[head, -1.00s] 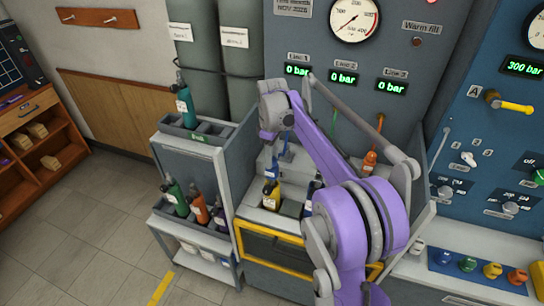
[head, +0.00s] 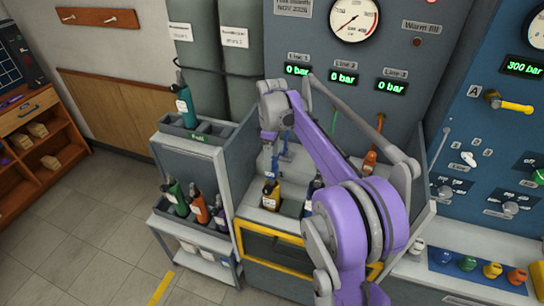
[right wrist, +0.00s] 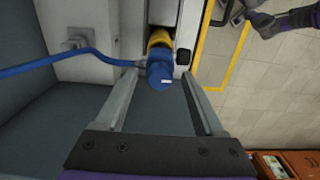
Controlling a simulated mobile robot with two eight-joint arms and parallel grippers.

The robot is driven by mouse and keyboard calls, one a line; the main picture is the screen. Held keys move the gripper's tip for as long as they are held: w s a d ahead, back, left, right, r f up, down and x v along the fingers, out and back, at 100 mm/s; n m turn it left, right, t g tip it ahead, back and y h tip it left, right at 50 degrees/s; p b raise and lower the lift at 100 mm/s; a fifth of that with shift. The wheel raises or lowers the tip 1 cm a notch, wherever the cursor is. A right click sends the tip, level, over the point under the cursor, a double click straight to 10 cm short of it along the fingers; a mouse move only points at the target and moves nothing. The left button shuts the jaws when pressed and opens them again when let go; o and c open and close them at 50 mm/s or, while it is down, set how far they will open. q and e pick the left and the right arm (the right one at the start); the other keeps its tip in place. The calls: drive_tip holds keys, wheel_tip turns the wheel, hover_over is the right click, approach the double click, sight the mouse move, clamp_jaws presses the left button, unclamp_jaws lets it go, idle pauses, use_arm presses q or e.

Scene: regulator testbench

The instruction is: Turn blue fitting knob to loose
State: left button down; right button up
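In the right wrist view, the blue fitting knob (right wrist: 160,73) sits on a yellow collar (right wrist: 158,40), with a blue hose (right wrist: 60,60) running to its left side. My right gripper (right wrist: 157,76) is open, its two grey fingers on either side of the knob with gaps visible. In the head view, my right gripper (head: 271,160) points down over the yellow bottle (head: 270,194) in the bench, and the arm hides part of that area. A purple and grey arm end (right wrist: 265,22), probably my left one, shows at the wrist view's top right corner.
A grey bottle rack (head: 186,152) stands left of the bench, holding several bottles. The gauge panel (head: 400,55) rises behind, with three line displays at 0 bar. A blue control panel (head: 490,130) is at right. Open tiled floor (head: 90,230) lies at front left.

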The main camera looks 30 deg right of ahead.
wheel_tip(320, 180, up, 11)
drive_tip(key=p, duration=0.1)
idle(0.6)
drive_tip(key=shift+a, duration=0.1)
drive_tip(key=s+a+f+m+t, duration=0.35)
drive_tip(key=s+a, duration=0.55)
drive_tip(key=s, duration=0.3)
drive_tip(key=s+a+f+m+t, duration=0.2)
drive_tip(key=s+a+f+m, duration=0.2)
drive_tip(key=s+f, duration=0.8)
drive_tip(key=shift+s+a+f+m, duration=0.25)
drive_tip(key=shift+s+a+m, duration=0.1)
drive_tip(key=shift+s+a, duration=0.4)
